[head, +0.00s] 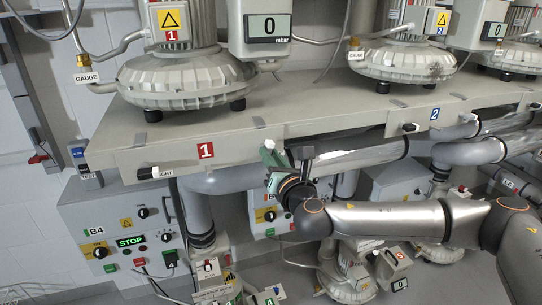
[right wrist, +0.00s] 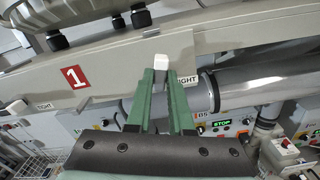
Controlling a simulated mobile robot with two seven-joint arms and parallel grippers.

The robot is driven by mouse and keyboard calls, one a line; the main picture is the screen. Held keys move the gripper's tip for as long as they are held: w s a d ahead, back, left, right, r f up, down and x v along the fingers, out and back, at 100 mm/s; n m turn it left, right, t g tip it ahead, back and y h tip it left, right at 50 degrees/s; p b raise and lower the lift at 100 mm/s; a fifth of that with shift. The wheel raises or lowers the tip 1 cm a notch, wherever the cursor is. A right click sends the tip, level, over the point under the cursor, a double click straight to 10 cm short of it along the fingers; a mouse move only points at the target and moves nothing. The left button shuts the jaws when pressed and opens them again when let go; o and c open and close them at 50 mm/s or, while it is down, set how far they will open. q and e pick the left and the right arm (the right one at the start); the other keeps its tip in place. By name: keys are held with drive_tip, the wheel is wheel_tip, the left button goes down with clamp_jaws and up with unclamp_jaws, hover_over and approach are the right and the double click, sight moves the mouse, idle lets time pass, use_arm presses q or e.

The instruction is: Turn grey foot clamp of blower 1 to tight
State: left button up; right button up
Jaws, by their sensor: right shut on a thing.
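Blower 1 (head: 180,80) stands on the shelf, above the red 1 plate. A clamp handle with a pale grey-white end (head: 269,146) is on the shelf's front edge, right of that plate. My right gripper (head: 275,156) is at this handle, its green fingers shut on it. In the right wrist view the pale end (right wrist: 160,60) shows between the fingertips (right wrist: 161,75). A label, partly covered and seeming to read TIGHT (right wrist: 188,79), is just right of the fingers. The handle's lower part is hidden by the fingers. My left gripper is not in view.
Another clamp (head: 146,173) with a tag is on the shelf edge at left. The shelf front (head: 330,125) runs above grey pipes (head: 355,157). Blower 2 (head: 400,60) stands to the right. Control box B4 (head: 120,225) is below left.

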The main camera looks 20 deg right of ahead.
drive_tip(key=shift+f+m, duration=0.1)
drive_tip(key=shift+m, duration=0.2)
clamp_jaws()
drive_tip(key=shift+d+f+m+b, duration=0.15)
drive_tip(key=shift+m+b, duration=0.3)
drive_tip(key=shift+m, duration=3)
drive_tip(key=shift+d+f+m+b, duration=0.1)
drive_tip(key=shift+m+b, duration=0.3)
drive_tip(key=shift+m, duration=3.05)
drive_tip(key=shift+a, duration=0.1)
drive_tip(key=o, duration=0.8)
unclamp_jaws()
drive_tip(key=shift+s, duration=0.1)
